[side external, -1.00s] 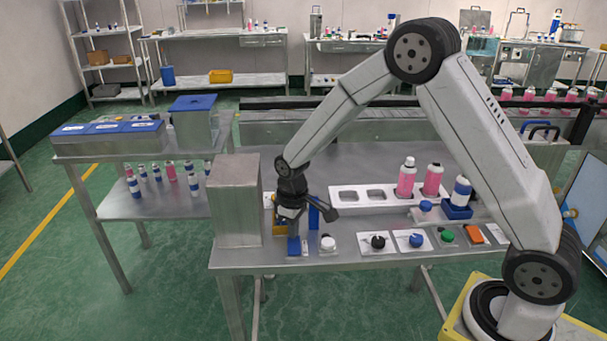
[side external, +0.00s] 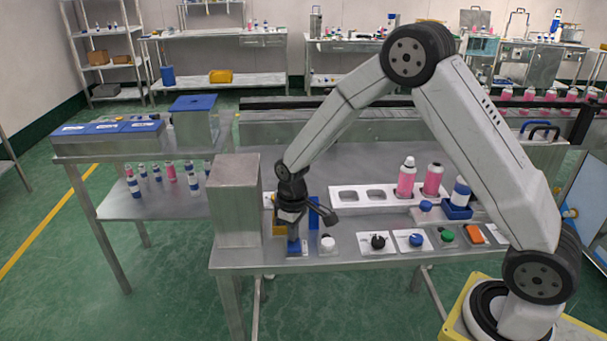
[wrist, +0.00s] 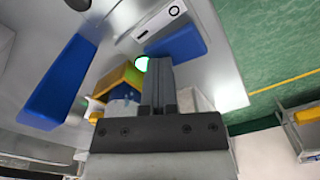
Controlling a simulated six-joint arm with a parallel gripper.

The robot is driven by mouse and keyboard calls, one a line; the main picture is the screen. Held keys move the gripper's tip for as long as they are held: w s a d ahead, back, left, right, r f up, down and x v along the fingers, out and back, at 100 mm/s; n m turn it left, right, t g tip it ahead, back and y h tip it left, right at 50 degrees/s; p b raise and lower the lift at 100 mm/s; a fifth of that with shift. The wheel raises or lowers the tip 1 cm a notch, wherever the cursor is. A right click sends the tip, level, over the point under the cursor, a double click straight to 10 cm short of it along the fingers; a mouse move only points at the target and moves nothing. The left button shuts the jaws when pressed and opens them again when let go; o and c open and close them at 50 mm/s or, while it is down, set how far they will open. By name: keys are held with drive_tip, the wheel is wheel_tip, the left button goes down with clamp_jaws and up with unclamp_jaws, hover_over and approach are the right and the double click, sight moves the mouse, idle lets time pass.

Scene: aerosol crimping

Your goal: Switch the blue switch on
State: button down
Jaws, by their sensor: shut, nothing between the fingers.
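The blue switch (side external: 294,249) is a small blue lever on a pale plate at the table's front left edge. It shows in the wrist view as a blue block (wrist: 176,42) beside a pale plate marked with a circle (wrist: 172,11). My gripper (side external: 293,236) is shut and empty, pointing down just at the switch and hiding part of it. In the wrist view, the closed fingers (wrist: 158,66) end close to the blue block; I cannot tell if they touch it.
A metal box (side external: 235,205) stands close left of my gripper. A blue upright piece (side external: 313,213) and a white knob (side external: 328,243) are close right. Black (side external: 378,241), blue (side external: 416,240) and green (side external: 447,236) knobs line the front edge. A white tray (side external: 350,204) lies behind.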

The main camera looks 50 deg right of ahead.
drive_tip(key=shift+r, duration=0.1)
drive_tip(key=shift+r, duration=2.7)
drive_tip(key=shift+r, duration=0.1)
drive_tip(key=shift+r, duration=2.4)
drive_tip(key=s+f+m+t, duration=0.2)
drive_tip(key=s+m, duration=0.1)
drive_tip(key=s, duration=1.4)
drive_tip(key=shift+d+t, duration=0.3)
